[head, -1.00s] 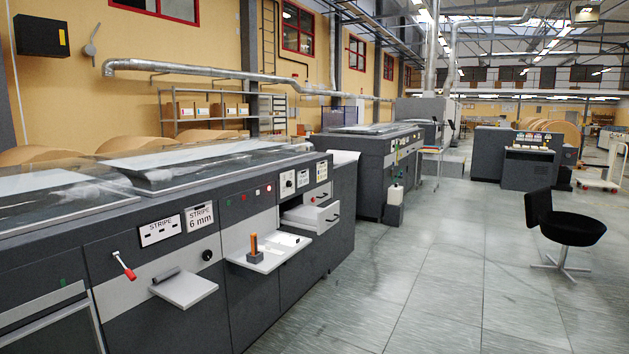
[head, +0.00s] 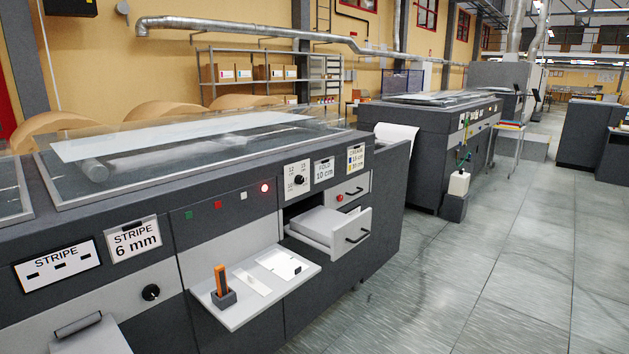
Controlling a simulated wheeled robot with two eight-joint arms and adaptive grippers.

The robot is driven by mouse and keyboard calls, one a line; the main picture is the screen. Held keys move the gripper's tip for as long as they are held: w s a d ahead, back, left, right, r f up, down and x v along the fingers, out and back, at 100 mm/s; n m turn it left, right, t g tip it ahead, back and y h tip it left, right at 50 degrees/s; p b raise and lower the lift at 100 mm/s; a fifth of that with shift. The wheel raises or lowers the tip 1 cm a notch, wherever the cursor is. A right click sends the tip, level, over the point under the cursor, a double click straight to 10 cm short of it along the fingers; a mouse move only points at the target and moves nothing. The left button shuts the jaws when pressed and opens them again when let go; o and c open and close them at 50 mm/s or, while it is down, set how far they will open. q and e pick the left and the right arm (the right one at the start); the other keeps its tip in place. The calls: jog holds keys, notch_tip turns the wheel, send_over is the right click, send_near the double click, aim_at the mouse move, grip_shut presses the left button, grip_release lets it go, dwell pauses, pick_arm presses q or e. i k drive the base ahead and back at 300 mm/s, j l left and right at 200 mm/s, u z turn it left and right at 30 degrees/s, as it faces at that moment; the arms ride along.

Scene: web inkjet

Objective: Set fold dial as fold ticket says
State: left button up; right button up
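The fold dial (head: 297,180) is a black knob on a white plate on the machine's front, with small numbers around it, among them 10, 12 and 15. Its exact pointer direction is too small to tell. The fold ticket (head: 323,171) hangs just right of the dial and reads "FOLD 10 cm". Neither of my grippers shows in the head view.
A stripe ticket (head: 134,239) reads "6 mm", with a black knob (head: 151,292) below it. An open drawer (head: 335,232) and a fold-out shelf (head: 257,284) with an orange-handled tool (head: 221,282) stick out below the dial. Floor (head: 440,290) at right is clear.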

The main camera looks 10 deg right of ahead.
aim_at(299, 179)
jog(key=i+l+z, duration=0.2)
jog(key=i+l, duration=0.55)
jog(key=i, duration=0.1)
